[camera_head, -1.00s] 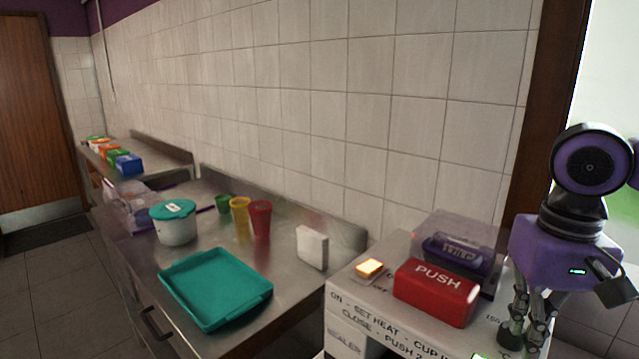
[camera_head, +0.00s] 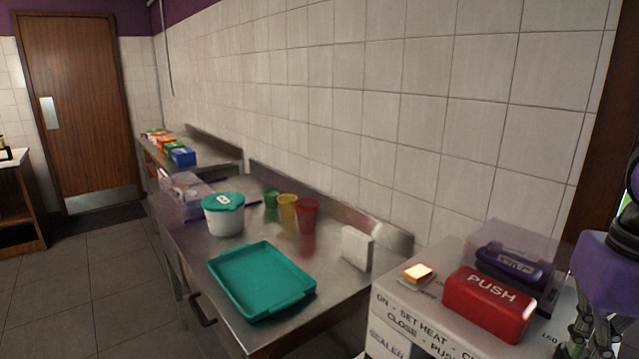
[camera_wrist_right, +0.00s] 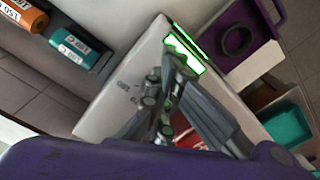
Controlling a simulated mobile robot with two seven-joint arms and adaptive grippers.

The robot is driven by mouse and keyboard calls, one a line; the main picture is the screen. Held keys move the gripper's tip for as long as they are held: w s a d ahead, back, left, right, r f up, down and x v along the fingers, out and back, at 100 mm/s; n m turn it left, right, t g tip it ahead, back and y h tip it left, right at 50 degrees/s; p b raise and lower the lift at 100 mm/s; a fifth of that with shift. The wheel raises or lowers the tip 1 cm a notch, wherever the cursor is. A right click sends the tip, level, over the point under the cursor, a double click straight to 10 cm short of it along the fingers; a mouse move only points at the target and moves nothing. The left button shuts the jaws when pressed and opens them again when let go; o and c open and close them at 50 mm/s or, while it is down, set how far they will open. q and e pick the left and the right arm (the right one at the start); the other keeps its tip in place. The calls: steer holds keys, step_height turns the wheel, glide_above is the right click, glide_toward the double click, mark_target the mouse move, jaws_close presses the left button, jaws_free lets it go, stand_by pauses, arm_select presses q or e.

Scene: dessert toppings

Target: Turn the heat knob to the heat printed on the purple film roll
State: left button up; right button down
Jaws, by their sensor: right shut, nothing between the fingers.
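The purple film roll (camera_head: 513,263) lies under a clear cover on top of the white sealer (camera_head: 425,290); its print is too small and blurred to read. The heat knob cannot be made out; the "150" mark shows on the sealer top beside my right gripper (camera_head: 590,345). That gripper is at the lower right edge of the head view, partly cut off. My left gripper is not in view.
A red PUSH block (camera_head: 489,303) and a lit orange switch (camera_head: 418,272) sit on the sealer. A steel counter left of it holds a teal tray (camera_head: 262,282), a lidded white tub (camera_head: 223,215), coloured cups (camera_head: 288,207) and a white block (camera_head: 357,247).

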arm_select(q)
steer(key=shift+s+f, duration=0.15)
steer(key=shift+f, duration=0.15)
arm_select(e)
steer(key=shift+s+a+f, duration=0.15)
steer(key=shift+f, duration=0.35)
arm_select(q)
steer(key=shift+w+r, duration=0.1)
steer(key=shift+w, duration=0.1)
arm_select(e)
steer(key=shift+s+r, duration=0.1)
steer(key=shift+r, duration=0.05)
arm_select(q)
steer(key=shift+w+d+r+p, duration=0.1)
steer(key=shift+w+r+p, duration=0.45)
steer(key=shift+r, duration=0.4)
arm_select(e)
step_height(320, 180, up, 6)
steer(key=shift+a, duration=0.15)
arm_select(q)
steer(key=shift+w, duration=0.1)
arm_select(e)
steer(key=shift+r, duration=0.1)
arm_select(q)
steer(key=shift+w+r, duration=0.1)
